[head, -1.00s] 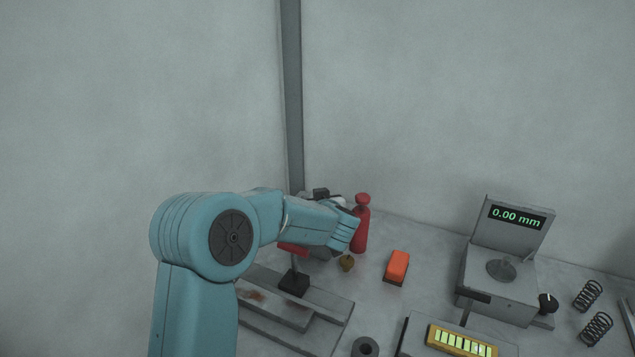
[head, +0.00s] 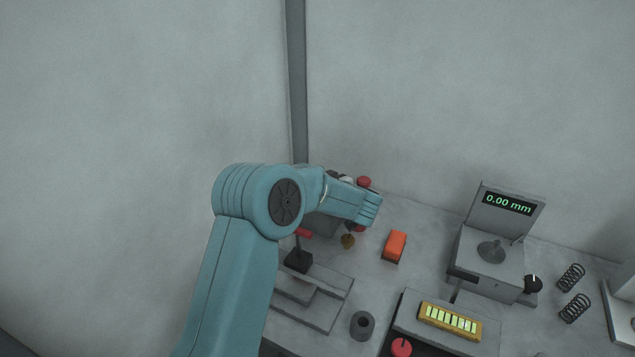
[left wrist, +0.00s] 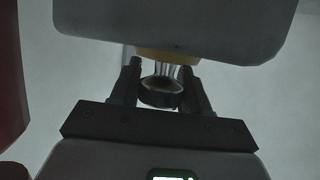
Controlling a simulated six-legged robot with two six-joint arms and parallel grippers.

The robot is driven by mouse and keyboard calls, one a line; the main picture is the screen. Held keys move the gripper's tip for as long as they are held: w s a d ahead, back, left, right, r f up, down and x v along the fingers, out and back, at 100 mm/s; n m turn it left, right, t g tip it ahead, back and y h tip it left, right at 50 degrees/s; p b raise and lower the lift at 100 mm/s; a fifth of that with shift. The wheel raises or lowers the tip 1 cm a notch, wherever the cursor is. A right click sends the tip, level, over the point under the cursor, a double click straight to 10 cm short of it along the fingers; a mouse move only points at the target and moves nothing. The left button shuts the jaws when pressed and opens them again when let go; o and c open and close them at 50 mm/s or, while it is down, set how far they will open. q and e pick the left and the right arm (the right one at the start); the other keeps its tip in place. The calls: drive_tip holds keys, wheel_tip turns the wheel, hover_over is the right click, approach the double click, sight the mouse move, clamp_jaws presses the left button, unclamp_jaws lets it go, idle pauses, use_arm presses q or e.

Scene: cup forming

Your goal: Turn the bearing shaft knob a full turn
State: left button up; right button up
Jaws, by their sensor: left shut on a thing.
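In the left wrist view my left gripper (left wrist: 160,72) has its two dark fingers on either side of a dark round knob (left wrist: 160,97). It is shut on this knob. A shiny metal shaft (left wrist: 172,73) runs from the knob up to a yellowish collar (left wrist: 166,56) under a large grey body (left wrist: 170,22). In the head view my left wrist covers the gripper and the knob at the back of the bench. I cannot tell how far the knob is turned. My right gripper is in neither view.
A red bottle-like thing (head: 364,182) stands partly behind my wrist.

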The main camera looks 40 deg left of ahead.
use_arm(q)
drive_tip(key=o, duration=1)
drive_tip(key=v, duration=1.6)
drive_tip(key=shift+d, duration=0.2)
